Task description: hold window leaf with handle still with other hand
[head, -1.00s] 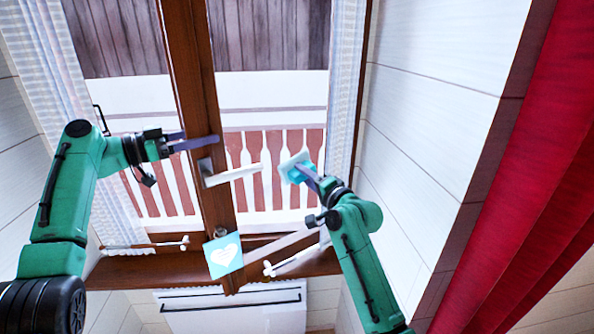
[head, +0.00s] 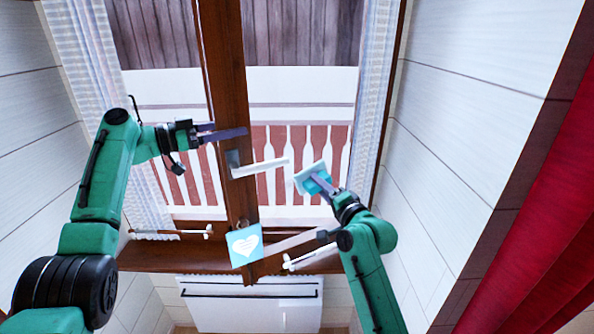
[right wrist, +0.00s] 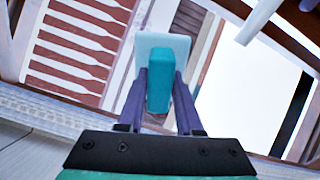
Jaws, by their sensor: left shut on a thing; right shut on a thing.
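The window leaf with handle is framed in brown wood (head: 224,80), and its glass fills the middle of the head view. A white lever handle (head: 262,166) sits on this wooden upright and points right. My left gripper (head: 230,131) is shut on the upright just above the handle, its fingers lying across the wood. My right gripper (head: 328,190) is shut on a teal and white wiping pad (head: 309,178), right of the handle and in front of the glass. The right wrist view shows the pad's teal grip (right wrist: 160,80) between both fingers and its white plate (right wrist: 152,45) beyond.
A teal tag with a white heart (head: 245,246) hangs below the handle. White-tipped rods (head: 312,258) lie near the sill. A white radiator (head: 250,303) is below. Pale curtains (head: 374,90) flank the window; a red curtain (head: 545,190) hangs at far right.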

